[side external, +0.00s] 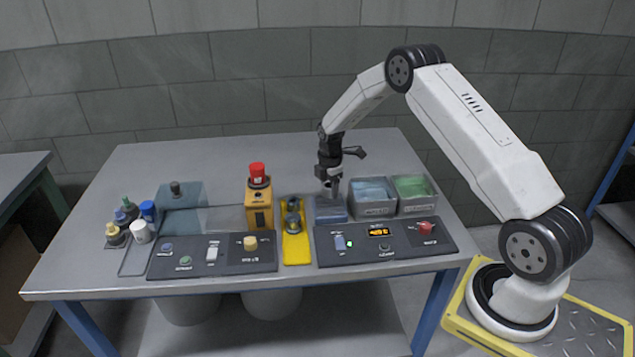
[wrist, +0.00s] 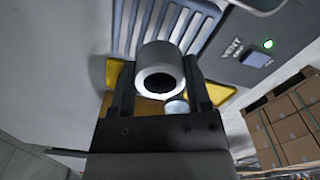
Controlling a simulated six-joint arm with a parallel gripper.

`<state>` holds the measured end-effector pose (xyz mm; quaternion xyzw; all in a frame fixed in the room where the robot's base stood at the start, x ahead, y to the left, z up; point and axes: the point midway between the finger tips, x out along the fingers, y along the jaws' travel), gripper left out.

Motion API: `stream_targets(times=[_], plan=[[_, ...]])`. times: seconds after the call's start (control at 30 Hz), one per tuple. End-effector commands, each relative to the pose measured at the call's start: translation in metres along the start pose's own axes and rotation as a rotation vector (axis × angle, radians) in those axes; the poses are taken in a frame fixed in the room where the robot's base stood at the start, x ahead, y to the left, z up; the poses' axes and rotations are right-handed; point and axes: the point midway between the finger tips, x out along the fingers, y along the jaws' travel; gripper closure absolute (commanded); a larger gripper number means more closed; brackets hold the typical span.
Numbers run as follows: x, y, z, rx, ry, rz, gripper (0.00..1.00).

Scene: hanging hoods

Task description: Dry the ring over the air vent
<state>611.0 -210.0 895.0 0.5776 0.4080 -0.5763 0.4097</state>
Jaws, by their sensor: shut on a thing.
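A grey metal ring (wrist: 160,50), a short thick-walled cylinder with a round hole, is held between the two dark fingers of my gripper (wrist: 159,75) in the wrist view. Behind the ring is the slatted air vent (wrist: 131,22). In the side view my gripper (side external: 331,188) points down above the blue-grey vent box (side external: 330,209). The ring is too small there to make out clearly. The gap between the ring and the slats cannot be judged exactly.
A panel switch marked VENT (wrist: 257,60) has a lit green lamp (wrist: 268,44). Right of the vent are a blue-filled bin (side external: 374,211) and a green-filled bin (side external: 417,209). Left are a yellow tray (side external: 296,255) and an orange unit with a red top (side external: 259,213). The back table is clear.

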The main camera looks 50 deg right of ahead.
Motion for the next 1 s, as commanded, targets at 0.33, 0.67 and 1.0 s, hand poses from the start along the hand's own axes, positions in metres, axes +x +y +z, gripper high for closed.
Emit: stream_targets(times=[0.33,0.67,1.0], plan=[[-0.018,0.0,0.0,0.0,0.0,0.001,0.99],[-0.034,0.0,0.0,0.0,0.0,0.001,0.99],[-0.039,0.0,0.0,0.0,0.0,0.0,0.99]])
